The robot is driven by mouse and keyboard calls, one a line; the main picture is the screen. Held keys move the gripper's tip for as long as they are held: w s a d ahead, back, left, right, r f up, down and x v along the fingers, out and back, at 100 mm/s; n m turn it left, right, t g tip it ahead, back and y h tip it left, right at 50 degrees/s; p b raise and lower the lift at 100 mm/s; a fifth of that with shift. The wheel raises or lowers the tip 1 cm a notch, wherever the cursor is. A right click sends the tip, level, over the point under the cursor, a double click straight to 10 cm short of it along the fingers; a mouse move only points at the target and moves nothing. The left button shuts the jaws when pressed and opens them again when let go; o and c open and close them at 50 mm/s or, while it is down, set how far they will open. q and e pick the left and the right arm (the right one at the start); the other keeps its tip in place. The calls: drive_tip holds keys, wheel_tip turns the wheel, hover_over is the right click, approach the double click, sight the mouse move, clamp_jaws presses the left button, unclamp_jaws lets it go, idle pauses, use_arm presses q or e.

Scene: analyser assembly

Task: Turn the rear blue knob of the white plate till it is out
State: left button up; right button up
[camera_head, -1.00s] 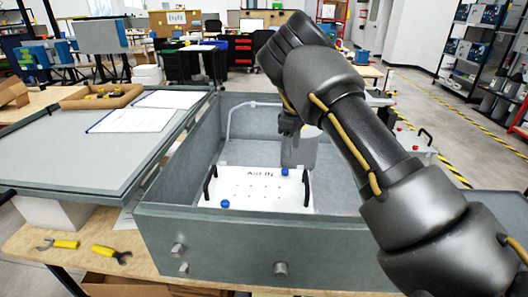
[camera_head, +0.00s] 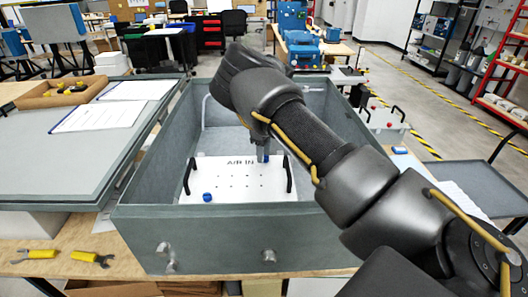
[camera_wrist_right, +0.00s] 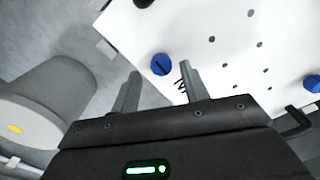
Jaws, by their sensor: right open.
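The white plate (camera_head: 225,186) marked AIR IN lies in the grey metal box, with a black handle on each side. Its front blue knob (camera_head: 207,197) is at the front left. The rear blue knob (camera_head: 266,158) is at the rear right, mostly covered by my right gripper (camera_head: 262,150). In the right wrist view, the rear knob (camera_wrist_right: 161,64) shows a dark slot and lies just beyond and between the two open fingertips (camera_wrist_right: 160,76). I cannot tell how far above it they are. The front knob (camera_wrist_right: 313,83) is at the right edge. My left gripper is not in view.
The box walls (camera_head: 210,222) surround the plate. A grey cylinder (camera_wrist_right: 45,100) stands beside the plate, left of my gripper in the wrist view. The open lid (camera_head: 60,165) lies at left with papers and a tray. Yellow-handled tools (camera_head: 90,258) lie on the bench.

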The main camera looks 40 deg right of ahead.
drive_tip(key=shift+s+f, duration=0.15)
drive_tip(key=shift+s, duration=0.2)
drive_tip(key=shift+s+f, duration=0.1)
drive_tip(key=shift+s, duration=0.15)
drive_tip(key=shift+w+f, duration=0.3)
drive_tip(key=shift+s+r, duration=0.1)
drive_tip(key=shift+s, duration=0.1)
drive_tip(key=c, duration=0.6)
clamp_jaws()
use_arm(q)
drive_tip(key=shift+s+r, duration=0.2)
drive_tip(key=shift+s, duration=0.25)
use_arm(e)
drive_tip(key=shift+n, duration=0.4)
